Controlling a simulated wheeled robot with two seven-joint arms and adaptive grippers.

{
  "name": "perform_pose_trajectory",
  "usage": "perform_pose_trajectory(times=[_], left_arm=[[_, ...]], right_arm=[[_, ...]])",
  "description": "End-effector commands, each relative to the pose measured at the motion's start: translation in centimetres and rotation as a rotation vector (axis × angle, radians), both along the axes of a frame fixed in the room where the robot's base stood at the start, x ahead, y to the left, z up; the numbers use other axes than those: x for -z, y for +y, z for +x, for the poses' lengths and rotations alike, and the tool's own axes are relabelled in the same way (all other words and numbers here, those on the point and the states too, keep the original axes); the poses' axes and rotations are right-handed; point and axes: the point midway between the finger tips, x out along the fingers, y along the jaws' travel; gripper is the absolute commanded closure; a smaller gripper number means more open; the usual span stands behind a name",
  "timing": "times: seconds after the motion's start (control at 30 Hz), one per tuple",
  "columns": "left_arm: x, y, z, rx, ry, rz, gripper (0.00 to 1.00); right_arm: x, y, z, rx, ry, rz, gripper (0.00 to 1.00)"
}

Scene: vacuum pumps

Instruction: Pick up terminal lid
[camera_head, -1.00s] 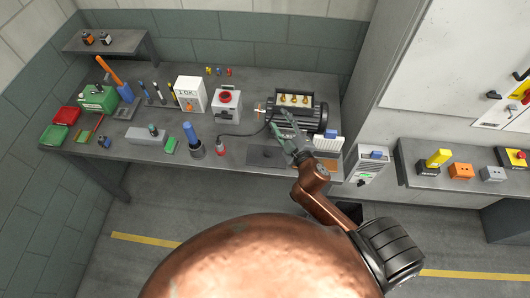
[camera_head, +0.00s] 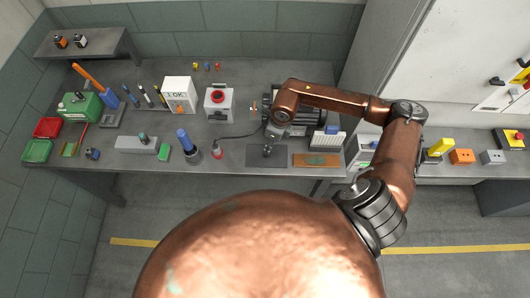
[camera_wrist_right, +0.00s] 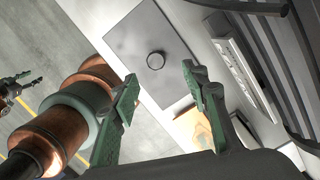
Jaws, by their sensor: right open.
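A flat grey plate with a small dark round knob, which looks like the terminal lid (camera_head: 281,158), lies on the bench near its front edge. The wrist view shows the lid (camera_wrist_right: 130,40) with its knob between the fingertips in the picture. My right gripper (camera_head: 268,148) is above the lid, pointing down, and partly covers it. In the wrist view its green fingers (camera_wrist_right: 160,76) are apart and empty. The head view shows no left gripper; a small dark gripper (camera_wrist_right: 18,88) at the wrist view's left edge may be mine, its jaws unclear.
The motor (camera_head: 300,130) stands behind the lid, largely hidden by my right arm. An orange-brown mat (camera_head: 300,160) lies right of the lid, beside a white ribbed block (camera_head: 328,139). The bench's front edge is close.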

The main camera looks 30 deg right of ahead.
Motion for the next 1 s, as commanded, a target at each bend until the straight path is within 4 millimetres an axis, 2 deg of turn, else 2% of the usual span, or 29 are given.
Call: perform_pose_trajectory(times=[0.33,0.47,0.6,0.9,1.0], left_arm=[[-1.3,0.0,-0.7,-0.002,0.008,0.0,0.55],[-2.4,0.0,-0.6,-0.002,0.007,0.001,0.55],[-2.6,0.0,-0.6,-0.002,0.007,0.001,0.55],[-2.6,0.0,-0.4,-0.001,0.004,0.0,0.55],[-2.6,0.0,-0.3,-0.001,0.003,0.0,0.55]], right_arm=[[3.4,0.5,0.2,-0.001,0.006,-0.008,0.58],[5.2,1.2,0.2,0.0,0.007,-0.006,0.58],[7.0,1.2,0.5,0.001,0.005,-0.007,0.58],[7.5,1.2,0.6,0.0,0.003,-0.007,0.58],[7.5,1.2,0.6,0.0,0.003,-0.007,0.65]])
